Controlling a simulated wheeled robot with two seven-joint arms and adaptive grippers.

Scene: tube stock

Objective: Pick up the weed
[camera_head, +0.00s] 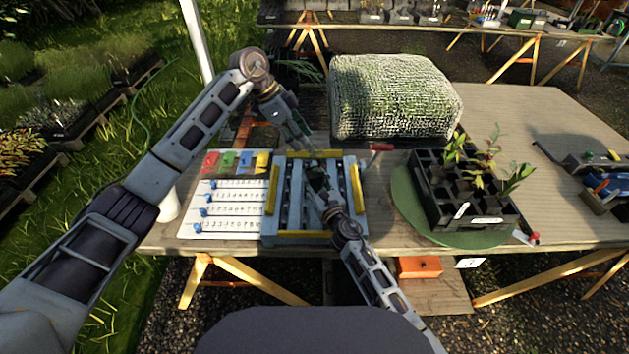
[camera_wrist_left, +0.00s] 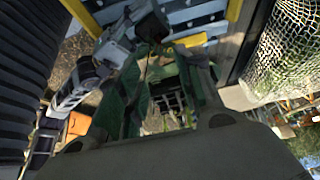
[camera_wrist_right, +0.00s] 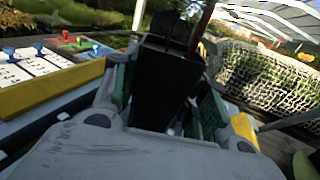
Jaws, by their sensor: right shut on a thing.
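The black cell tray (camera_head: 470,215) stands on the right of the table in the head view. Several seedlings (camera_head: 483,160) with green and reddish leaves rise from it; I cannot tell which is the weed. My right gripper (camera_head: 318,183) is over the blue-grey frame, away from the tray. It is shut on a black block-like thing (camera_wrist_right: 160,90), which fills the space between its fingers in the right wrist view. My left gripper (camera_head: 307,148) is just beyond it. Its green-lined fingers (camera_wrist_left: 165,95) stand apart in the left wrist view, with no held thing clear between them.
The blue-grey frame (camera_head: 345,230) with yellow bars lies below both grippers. A white chart (camera_head: 225,225) with blue knobs is left of it. A netted bale (camera_head: 395,95) stands behind. The tray rests on a green round mat (camera_head: 410,220). Bare tabletop is at the back right.

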